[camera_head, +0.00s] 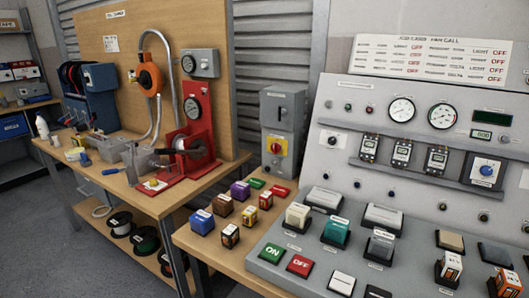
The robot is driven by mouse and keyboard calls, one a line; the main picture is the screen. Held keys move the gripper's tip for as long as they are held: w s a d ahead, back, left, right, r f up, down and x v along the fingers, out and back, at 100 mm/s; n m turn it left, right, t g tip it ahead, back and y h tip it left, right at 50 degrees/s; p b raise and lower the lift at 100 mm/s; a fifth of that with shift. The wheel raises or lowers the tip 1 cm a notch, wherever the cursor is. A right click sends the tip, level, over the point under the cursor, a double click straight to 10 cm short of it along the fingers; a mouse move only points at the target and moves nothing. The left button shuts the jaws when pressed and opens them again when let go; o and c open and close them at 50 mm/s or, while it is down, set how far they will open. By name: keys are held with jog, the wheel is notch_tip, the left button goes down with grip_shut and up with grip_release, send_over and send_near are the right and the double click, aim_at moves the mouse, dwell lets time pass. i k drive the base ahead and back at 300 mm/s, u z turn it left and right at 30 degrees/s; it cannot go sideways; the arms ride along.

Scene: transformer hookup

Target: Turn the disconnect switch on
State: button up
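The disconnect switch looks to be the grey upright box (284,108) at the back of the near bench, left of the sloped control panel. A red rotary handle (275,147) on a yellow plate is on its lower front. The handle's exact angle and any on/off marks are too small to read. A dark slot or window shows on the box's upper front. My gripper is not in view.
Small coloured blocks (240,190) and green and red plates stand on the bench before the box. The control panel (320,240) holds blocks, gauges, and green ON and red OFF plates. A red machine (196,120) stands on the left bench.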

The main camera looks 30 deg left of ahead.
aim_at(276, 148)
jog(key=u, duration=3.05)
jog(key=i, duration=2.5)
jog(key=z, duration=3.15)
jog(key=i, duration=0.55)
jog(key=u, duration=0.1)
